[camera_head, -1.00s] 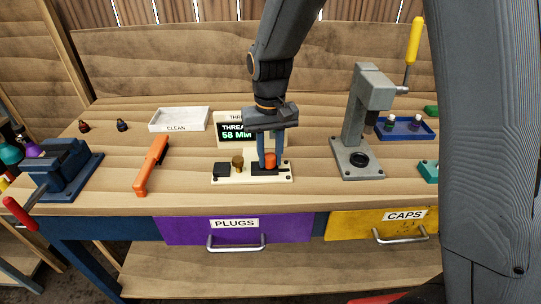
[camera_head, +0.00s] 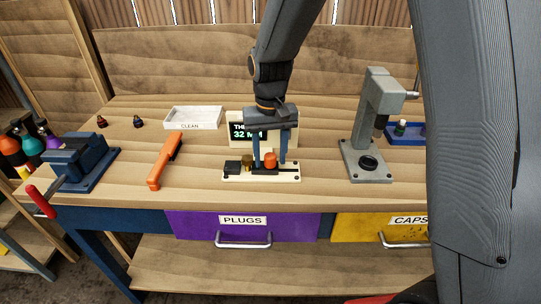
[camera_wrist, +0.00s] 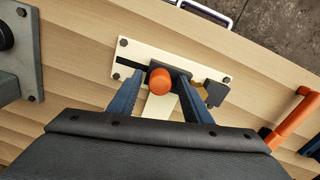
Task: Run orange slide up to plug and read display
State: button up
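The cream gauge base (camera_head: 290,178) lies on the bench with a dark block (camera_head: 232,167) at its left end. The brass plug (camera_head: 247,160) stands beside that block. The orange slide (camera_head: 270,160) is right of the plug, and a small gap shows between them in the head view. My gripper (camera_head: 269,163) straddles the slide, one finger on each side, with narrow gaps showing. The wrist view shows the slide (camera_wrist: 160,80) between my fingers, the plug partly hidden behind one. The display (camera_head: 242,131) behind shows green "32" and part of "MM"; my gripper hides its right side.
A grey press (camera_head: 375,120) stands to the right. An orange-handled tool (camera_head: 163,165), a blue vise (camera_head: 85,160) and a white CLEAN tray (camera_head: 193,122) are to the left. PLUGS (camera_head: 295,226) and CAPS (camera_head: 360,228) drawers sit below the bench edge.

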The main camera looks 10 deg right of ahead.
aim_at(270, 155)
jog(key=shift+r+b, duration=0.85)
jog(key=shift+r, duration=3.05)
jog(key=shift+c, duration=0.6)
